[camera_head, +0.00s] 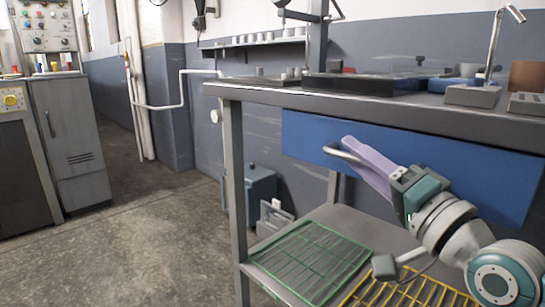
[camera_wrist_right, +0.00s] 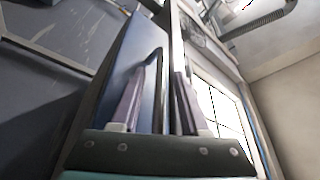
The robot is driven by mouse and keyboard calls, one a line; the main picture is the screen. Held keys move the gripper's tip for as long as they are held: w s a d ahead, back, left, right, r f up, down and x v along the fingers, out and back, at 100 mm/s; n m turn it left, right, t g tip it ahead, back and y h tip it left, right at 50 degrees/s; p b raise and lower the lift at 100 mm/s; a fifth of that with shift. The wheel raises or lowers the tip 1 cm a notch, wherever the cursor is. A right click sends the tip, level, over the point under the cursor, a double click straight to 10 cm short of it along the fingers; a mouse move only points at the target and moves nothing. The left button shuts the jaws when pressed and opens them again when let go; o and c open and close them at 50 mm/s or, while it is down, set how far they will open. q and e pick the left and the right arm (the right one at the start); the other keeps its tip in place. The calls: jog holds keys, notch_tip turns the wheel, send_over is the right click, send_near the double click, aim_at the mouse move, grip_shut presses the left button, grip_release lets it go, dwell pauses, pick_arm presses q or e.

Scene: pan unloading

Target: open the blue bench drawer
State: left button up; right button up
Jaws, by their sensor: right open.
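The blue bench drawer (camera_head: 315,132) is under the bench top, its front panel close beneath the top's edge, with no open gap visible. Its grey bar handle (camera_head: 337,153) shows at its left end; the rest is hidden behind my right gripper. My right gripper (camera_head: 362,158) is open, its lilac fingers at the handle in the head view. In the right wrist view the two fingers (camera_wrist_right: 165,80) stand apart, with the blue drawer front (camera_wrist_right: 128,58) beside the left one. My left gripper is not in view.
The grey bench top (camera_head: 400,115) carries a tap, trays and blocks. Below, a shelf holds a green wire rack (camera_head: 312,260) and a yellow wire rack (camera_head: 410,290). A blue box (camera_head: 262,185) stands behind the bench leg (camera_head: 235,190). The floor at left is clear.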

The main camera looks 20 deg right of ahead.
grip_shut()
dwell(1.4)
